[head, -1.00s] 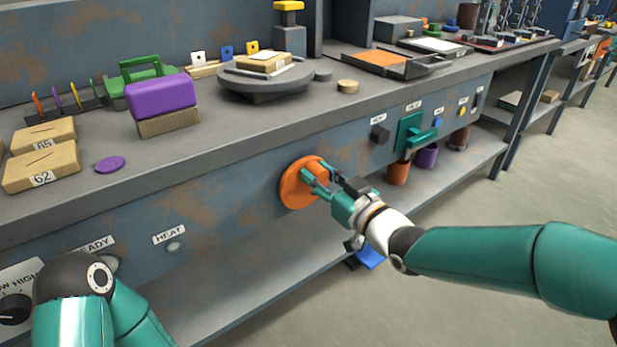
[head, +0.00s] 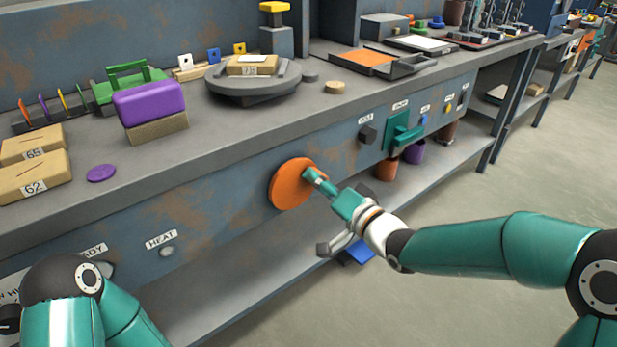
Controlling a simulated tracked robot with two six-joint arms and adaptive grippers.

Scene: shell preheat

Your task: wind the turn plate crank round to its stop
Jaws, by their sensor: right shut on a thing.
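The crank is an orange disc (head: 286,188) on the front panel of the bench. My right gripper (head: 313,178) is at the right side of the disc, shut on the crank's handle; the fingers hide the handle itself. The grey round turn plate (head: 224,82) lies on the bench top above, with a tan block (head: 252,66) on it whose label faces the front. My left arm shows only in part at the lower left, and its gripper is out of view.
A dark knob (head: 368,135) and a teal lever (head: 404,133) sit on the panel right of the crank. A HEAT button (head: 167,251) is to its left. A purple block (head: 148,103) and tan blocks (head: 35,176) stand on the bench. A lower shelf (head: 235,270) runs below.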

